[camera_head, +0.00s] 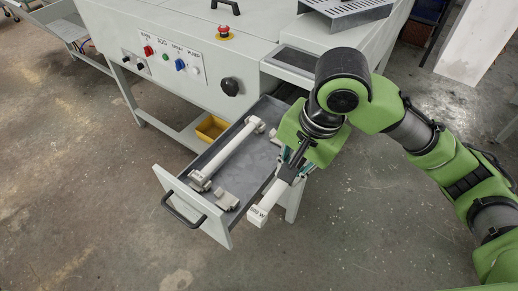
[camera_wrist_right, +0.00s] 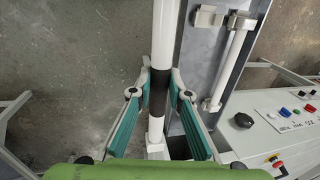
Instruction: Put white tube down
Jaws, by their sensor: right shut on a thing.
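My right gripper (camera_head: 289,170) is shut on a white tube (camera_head: 264,205) beside the right side of the open drawer. My left gripper is not in view.
Pale holder clips (camera_head: 227,199) stand in the drawer's right part near its front. The drawer front has a black handle (camera_head: 184,208). The machine's control panel (camera_head: 175,60) is behind, and a yellow bin (camera_head: 211,128) sits below. Floor is clear right of the drawer.

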